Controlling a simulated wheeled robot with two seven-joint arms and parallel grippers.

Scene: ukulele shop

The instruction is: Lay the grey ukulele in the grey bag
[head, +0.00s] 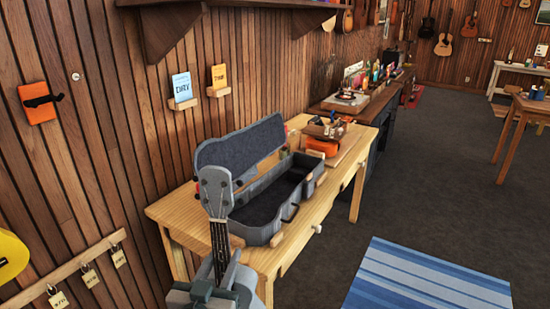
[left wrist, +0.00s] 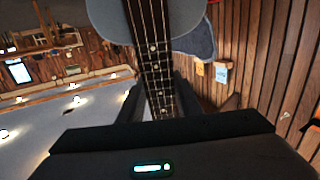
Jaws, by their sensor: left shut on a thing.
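The grey bag (head: 258,233) lies open and empty on the wooden table, its lid (head: 240,152) raised toward the wall. The grey ukulele (head: 215,187) is held up in front of the bag's near end, headstock at the top and dark neck running down. In the left wrist view, its pale body (left wrist: 190,22) shows at the top and its fretboard runs down between the fingers. My left gripper (head: 218,287) is shut on the neck; the ukulele is clear of the bag's inside. The ukulele covers part of the bag's near end. My right gripper is out of view.
The wooden table (head: 172,211) stands against the plank wall. An orange item (head: 322,147) sits behind the bag. Two small cards stand on wall ledges above. A blue striped rug (head: 425,280) lies on open dark floor to the right.

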